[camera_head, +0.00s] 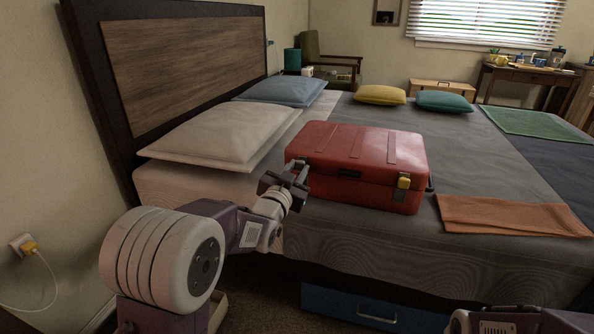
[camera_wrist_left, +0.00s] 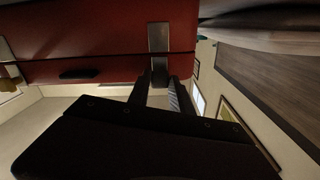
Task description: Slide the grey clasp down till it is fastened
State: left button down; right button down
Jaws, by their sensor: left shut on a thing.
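A closed red case (camera_head: 357,188) lies on the bed. My left gripper (camera_head: 300,172) is at the left end of its front face. In the left wrist view, which is turned upside down, my left gripper (camera_wrist_left: 160,80) is shut on the grey clasp (camera_wrist_left: 160,64), mostly hidden between dark fingertips. The fingertips are beside the seam, on the handle's side of it. A grey metal plate (camera_wrist_left: 158,37) lies in line with them across the seam. A yellow clasp (camera_head: 404,181) is at the case's right front; it also shows in the wrist view (camera_wrist_left: 8,86). My right gripper is out of view.
The case rests on the grey bedspread (camera_head: 460,160). A white pillow (camera_head: 225,133) lies to its left and an orange folded cloth (camera_head: 510,216) to its right. The dark-framed headboard (camera_head: 185,65) stands at the left. The case's black handle (camera_wrist_left: 80,73) is beside the clasp.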

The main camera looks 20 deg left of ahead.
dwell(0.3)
pick_arm(q)
notch_tip(320, 180, down, 3)
jog(key=shift+r+b, duration=0.15)
jog(key=shift+b, duration=1)
jog(key=c, duration=1.1)
grip_release()
jog(key=shift+c, duration=0.2)
jog(key=shift+r, duration=0.1)
